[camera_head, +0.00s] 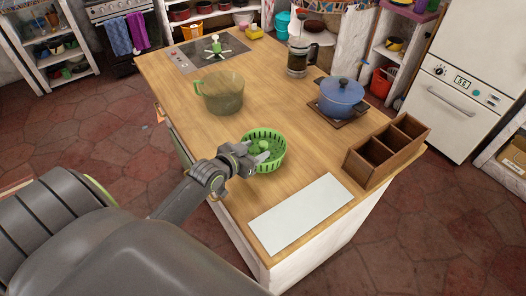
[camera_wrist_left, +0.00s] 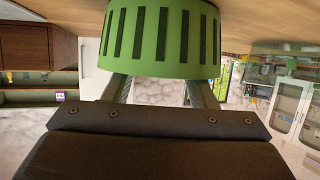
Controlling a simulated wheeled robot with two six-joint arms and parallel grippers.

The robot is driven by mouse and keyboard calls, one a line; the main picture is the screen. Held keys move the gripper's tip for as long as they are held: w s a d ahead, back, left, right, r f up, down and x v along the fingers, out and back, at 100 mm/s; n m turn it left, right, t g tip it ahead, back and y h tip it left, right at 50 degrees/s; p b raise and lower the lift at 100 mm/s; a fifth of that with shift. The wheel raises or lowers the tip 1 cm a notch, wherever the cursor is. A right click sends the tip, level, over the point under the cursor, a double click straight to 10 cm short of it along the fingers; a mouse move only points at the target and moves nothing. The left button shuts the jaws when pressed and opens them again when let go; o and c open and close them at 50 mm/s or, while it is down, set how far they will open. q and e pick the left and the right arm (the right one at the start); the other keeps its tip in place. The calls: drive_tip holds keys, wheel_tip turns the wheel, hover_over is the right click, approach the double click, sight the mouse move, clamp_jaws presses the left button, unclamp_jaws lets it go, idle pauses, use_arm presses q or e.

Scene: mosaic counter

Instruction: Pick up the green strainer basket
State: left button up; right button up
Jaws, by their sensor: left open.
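The green strainer basket (camera_head: 274,140) stands upright on the wooden counter (camera_head: 185,75), near its left edge, and has slotted sides. My left gripper (camera_head: 254,153) is open at the basket's near left side, with its fingertips at the rim. In the left wrist view the slotted wall of the basket (camera_wrist_left: 160,42) fills the top middle, right in front of my left gripper (camera_wrist_left: 160,88). The two fingers reach towards it, apart from each other, and their tips are hidden by the basket. I cannot tell whether they touch it. My right gripper is not in view.
A white board (camera_head: 300,213) lies in front of the basket, and a wooden divided box (camera_head: 358,165) is to the right. A blue pot (camera_head: 342,95), a glass coffee pot (camera_head: 298,60) and a translucent green pot (camera_head: 222,95) stand farther back. The counter right of the basket is clear.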

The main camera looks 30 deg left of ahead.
sight(260, 148)
use_arm(q)
drive_tip(key=shift+x, duration=1.5)
drive_tip(key=shift+s+r, duration=0.1)
clamp_jaws()
